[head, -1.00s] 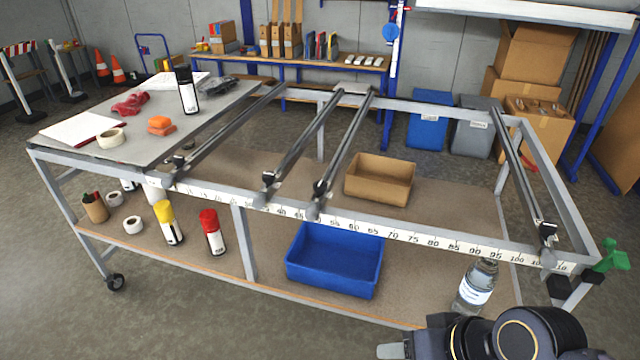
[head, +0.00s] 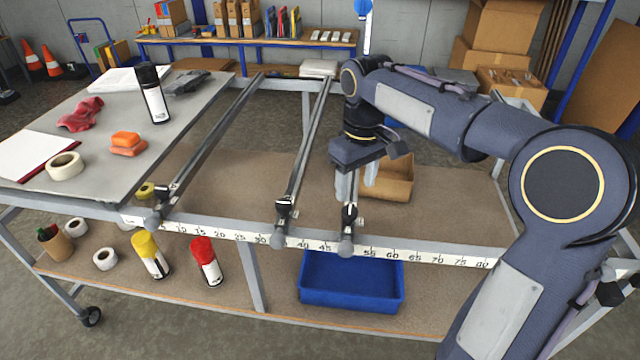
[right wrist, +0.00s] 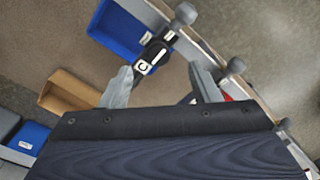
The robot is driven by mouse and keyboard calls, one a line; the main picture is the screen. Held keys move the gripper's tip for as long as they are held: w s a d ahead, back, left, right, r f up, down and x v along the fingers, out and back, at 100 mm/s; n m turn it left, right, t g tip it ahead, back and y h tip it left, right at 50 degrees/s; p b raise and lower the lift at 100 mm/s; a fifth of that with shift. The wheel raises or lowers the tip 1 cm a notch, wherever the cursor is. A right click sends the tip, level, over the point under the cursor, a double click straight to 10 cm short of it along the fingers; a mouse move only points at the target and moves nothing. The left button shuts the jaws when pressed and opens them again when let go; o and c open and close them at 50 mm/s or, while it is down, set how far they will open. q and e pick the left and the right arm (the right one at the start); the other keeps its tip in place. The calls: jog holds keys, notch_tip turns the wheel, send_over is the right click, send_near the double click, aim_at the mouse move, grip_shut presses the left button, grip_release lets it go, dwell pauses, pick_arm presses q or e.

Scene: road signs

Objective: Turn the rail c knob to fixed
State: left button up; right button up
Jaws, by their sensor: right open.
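The rail c knob (right wrist: 156,50) is a small black part with a white mark, beside a white "C" label (right wrist: 143,67), in the right wrist view. In the head view the rail c end fitting (head: 349,214) stands at the front beam, near mark 50, with a grey ball end (head: 346,249) in front. My right gripper (head: 355,192) is open and points down just above this fitting. In the right wrist view its fingers (right wrist: 161,75) stand on either side of the label. Contact with the knob cannot be told. My left gripper is out of view.
The neighbouring rail end (head: 283,212) is close on the left, another rail end (head: 160,193) farther left. A scale strip (head: 410,257) runs along the front beam. A blue bin (head: 350,290) and cardboard box (head: 393,185) sit on the lower shelf.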

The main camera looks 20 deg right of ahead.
aim_at(350, 210)
jog(key=shift+w+f, duration=0.1)
jog(key=shift+w, duration=0.6)
jog(key=shift+f, duration=0.25)
notch_tip(350, 210, down, 7)
jog(key=shift+f, duration=0.1)
jog(key=shift+c, duration=0.2)
jog(key=c, duration=1)
